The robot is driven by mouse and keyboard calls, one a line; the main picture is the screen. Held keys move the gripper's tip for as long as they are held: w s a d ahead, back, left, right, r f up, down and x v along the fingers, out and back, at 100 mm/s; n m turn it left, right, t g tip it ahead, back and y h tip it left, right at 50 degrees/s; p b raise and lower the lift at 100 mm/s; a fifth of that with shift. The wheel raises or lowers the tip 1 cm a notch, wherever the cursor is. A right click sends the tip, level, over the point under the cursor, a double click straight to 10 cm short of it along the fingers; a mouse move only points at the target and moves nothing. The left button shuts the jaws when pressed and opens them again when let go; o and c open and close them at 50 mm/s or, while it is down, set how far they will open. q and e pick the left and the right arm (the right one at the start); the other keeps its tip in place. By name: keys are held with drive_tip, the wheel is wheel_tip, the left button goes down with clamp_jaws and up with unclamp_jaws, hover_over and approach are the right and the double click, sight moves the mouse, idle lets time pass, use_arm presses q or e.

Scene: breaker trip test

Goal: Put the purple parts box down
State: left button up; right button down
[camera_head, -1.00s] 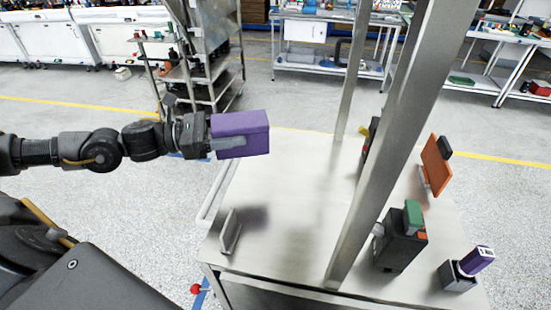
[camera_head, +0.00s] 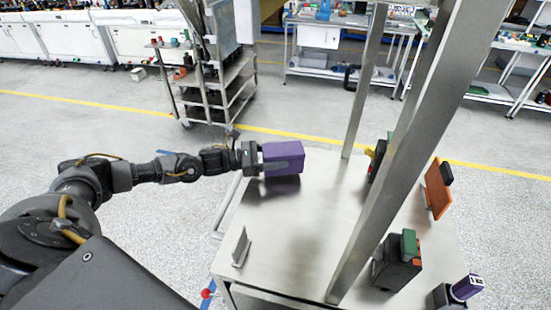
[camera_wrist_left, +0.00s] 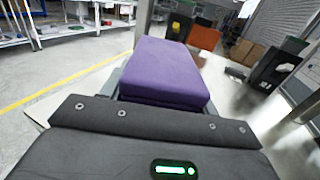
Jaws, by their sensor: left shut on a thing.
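The purple parts box (camera_head: 284,156) is at the far left part of the metal table (camera_head: 300,215) in the head view. My left gripper (camera_head: 268,158) is shut on it from the left. The box looks low over the table top, with a dark shadow close below it; I cannot tell if it touches. In the left wrist view the purple box (camera_wrist_left: 166,72) fills the middle, just beyond the gripper's dark body, and the fingers are mostly hidden. My right gripper is not in view.
A metal post (camera_head: 400,150) rises from the table. A small upright bracket (camera_head: 241,247) stands at the front left. A black box with a green top (camera_head: 398,262), an orange panel (camera_head: 437,188) and a purple-topped device (camera_head: 467,288) stand at right. The table's middle is clear.

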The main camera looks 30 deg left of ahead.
use_arm(q)
drive_tip(key=shift+f, duration=0.9)
drive_tip(key=shift+f, duration=0.25)
drive_tip(key=o, duration=1.2)
